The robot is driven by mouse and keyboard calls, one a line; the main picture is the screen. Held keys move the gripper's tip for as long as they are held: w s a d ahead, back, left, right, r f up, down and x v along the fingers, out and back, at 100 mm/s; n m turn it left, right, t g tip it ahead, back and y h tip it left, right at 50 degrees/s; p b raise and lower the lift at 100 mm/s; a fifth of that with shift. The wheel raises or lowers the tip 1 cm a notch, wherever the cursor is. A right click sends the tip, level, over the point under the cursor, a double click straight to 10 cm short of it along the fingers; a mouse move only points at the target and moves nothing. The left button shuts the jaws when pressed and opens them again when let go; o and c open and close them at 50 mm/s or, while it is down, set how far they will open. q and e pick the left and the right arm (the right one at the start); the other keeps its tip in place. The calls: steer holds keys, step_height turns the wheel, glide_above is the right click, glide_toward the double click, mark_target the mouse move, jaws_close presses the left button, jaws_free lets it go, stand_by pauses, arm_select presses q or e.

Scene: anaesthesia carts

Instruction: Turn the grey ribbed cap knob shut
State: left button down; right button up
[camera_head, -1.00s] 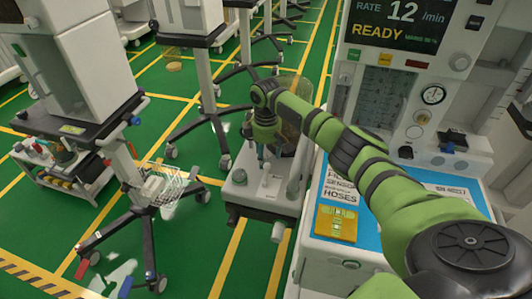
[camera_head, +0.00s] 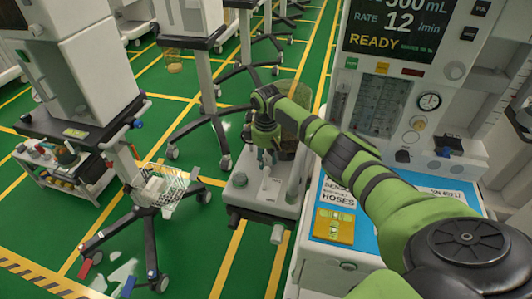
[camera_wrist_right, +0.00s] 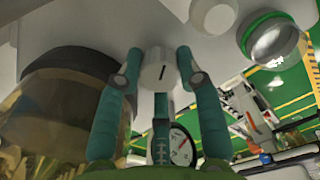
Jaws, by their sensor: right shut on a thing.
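The grey cap knob (camera_wrist_right: 157,72) is a pale round cap with a dark mark on its face, in the middle of the right wrist view. In the head view, my right gripper (camera_head: 266,160) points down over the top of a small grey-white cart unit (camera_head: 247,196). The cap cannot be made out there. The ribs on its side are hard to see. My left gripper is not in view.
A clear amber-tinted canister (camera_wrist_right: 62,100) stands close left of the fingers, and a round gauge (camera_wrist_right: 181,146) shows beyond them. A green-rimmed clear cup (camera_wrist_right: 270,40) is at upper right. In the head view, a monitor cart (camera_head: 335,258) stands right, a wheeled stand (camera_head: 137,190) left.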

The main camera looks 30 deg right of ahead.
steer(key=m+p, duration=0.2)
steer(key=m, duration=0.1)
steer(key=shift+s+r, duration=0.1)
steer(key=shift+r, duration=0.05)
steer(key=m+p, duration=0.2)
steer(key=m, duration=0.1)
steer(key=shift+a+m, duration=0.1)
steer(key=shift+m, duration=0.2)
steer(key=m+p, duration=0.1)
steer(key=m, duration=0.2)
steer(key=shift+p, duration=0.35)
steer(key=m, duration=0.2)
steer(key=m+p, duration=0.1)
steer(key=m, duration=0.1)
steer(key=shift+f+m, duration=0.2)
steer(key=shift+m, duration=0.1)
steer(key=o, duration=1.1)
steer(key=shift+o, duration=0.2)
steer(key=shift+r, duration=0.15)
